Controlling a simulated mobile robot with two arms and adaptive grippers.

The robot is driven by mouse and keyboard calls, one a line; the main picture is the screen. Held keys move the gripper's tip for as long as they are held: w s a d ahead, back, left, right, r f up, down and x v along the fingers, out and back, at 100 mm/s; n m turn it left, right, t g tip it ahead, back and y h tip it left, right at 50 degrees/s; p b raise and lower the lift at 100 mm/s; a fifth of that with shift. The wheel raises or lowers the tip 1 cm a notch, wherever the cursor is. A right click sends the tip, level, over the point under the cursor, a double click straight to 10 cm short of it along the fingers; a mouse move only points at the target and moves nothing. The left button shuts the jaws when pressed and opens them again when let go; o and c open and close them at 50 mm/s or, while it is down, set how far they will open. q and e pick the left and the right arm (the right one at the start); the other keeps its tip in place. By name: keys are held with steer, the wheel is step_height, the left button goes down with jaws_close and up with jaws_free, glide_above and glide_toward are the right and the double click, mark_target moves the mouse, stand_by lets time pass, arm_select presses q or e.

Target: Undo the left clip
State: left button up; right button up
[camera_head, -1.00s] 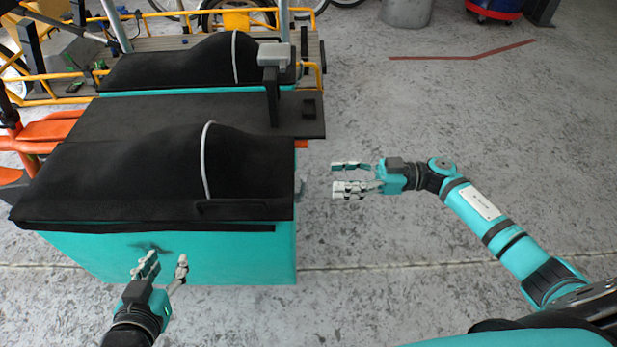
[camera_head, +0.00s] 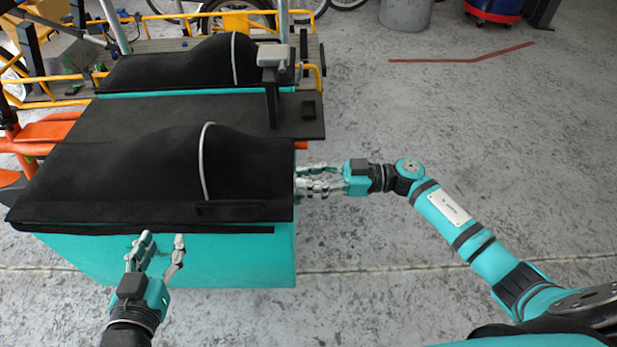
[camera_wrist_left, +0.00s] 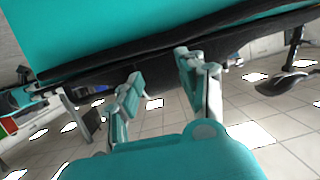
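The teal cargo box (camera_head: 225,262) has a black fabric cover (camera_head: 110,180) with a white piping line. My left gripper (camera_head: 162,243) is open at the near face of the box, its fingertips just under the cover's front edge. In the left wrist view it (camera_wrist_left: 160,84) is open with nothing between its fingers, near the black cover edge (camera_wrist_left: 130,62). My right gripper (camera_head: 305,179) is at the box's right side, fingers apart, tips close to the side wall. Its fingers hide the small grey clip there. I cannot make out a clip at the left gripper.
A second black-covered box (camera_head: 170,68) stands behind, with a grey-topped post (camera_head: 272,85) at its right. Orange bike parts (camera_head: 45,135) and yellow frames are at the left.

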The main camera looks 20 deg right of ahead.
jaws_close()
